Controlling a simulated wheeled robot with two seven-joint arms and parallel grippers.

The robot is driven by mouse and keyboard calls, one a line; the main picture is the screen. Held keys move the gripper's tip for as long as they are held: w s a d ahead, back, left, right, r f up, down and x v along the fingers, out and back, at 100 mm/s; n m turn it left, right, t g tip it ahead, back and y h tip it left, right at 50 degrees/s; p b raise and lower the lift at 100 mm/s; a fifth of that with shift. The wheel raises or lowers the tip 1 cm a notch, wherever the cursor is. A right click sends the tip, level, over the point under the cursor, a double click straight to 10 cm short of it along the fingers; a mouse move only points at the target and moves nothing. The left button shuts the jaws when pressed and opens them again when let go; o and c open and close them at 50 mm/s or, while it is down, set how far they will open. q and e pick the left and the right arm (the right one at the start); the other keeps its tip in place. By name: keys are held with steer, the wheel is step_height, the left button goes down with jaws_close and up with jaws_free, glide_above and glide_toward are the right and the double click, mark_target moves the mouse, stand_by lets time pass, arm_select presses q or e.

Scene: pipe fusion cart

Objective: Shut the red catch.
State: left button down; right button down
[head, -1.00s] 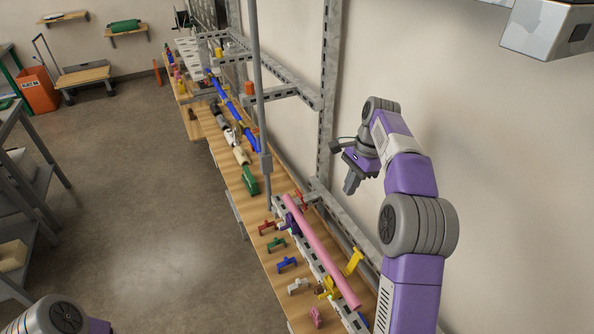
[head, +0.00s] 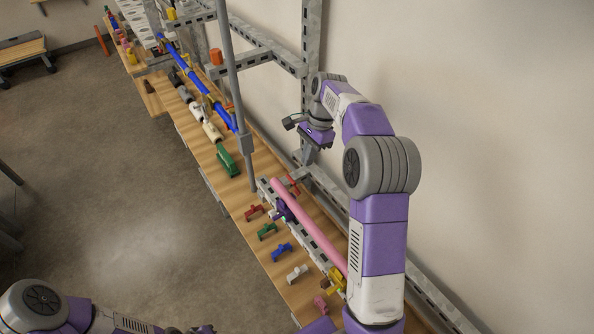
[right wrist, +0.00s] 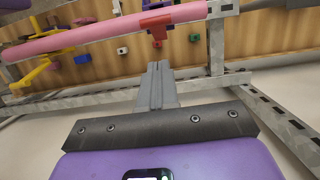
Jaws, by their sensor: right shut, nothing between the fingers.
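The red catch (head: 292,186) sits at the far end of the rail on the table, on the wall side of the pink pipe (head: 316,234). It appears to stand up beside the pipe rather than lie over it. In the right wrist view the red catch (right wrist: 157,27) shows in front of the pink pipe (right wrist: 100,35), just beyond my fingertips. My right gripper (head: 308,156) is shut and empty, above and a little to the wall side of the catch. Its fingers (right wrist: 160,66) appear apart from the catch. My left arm shows at the bottom left; its fingers are out of frame.
A yellow catch (head: 337,280) is at the pipe's near end. Loose red (head: 254,212), green (head: 267,231), blue (head: 282,252) and white (head: 298,273) clamps lie on the table. A grey upright post (head: 236,100) and a metal frame stand close by.

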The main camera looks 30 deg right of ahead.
steer(key=shift+s+a+f, duration=0.1)
steer(key=shift+a+f, duration=1.5)
steer(key=shift+a, duration=0.25)
steer(key=shift+a, duration=0.1)
steer(key=shift+a+h, duration=0.3)
steer(key=shift+h, duration=0.1)
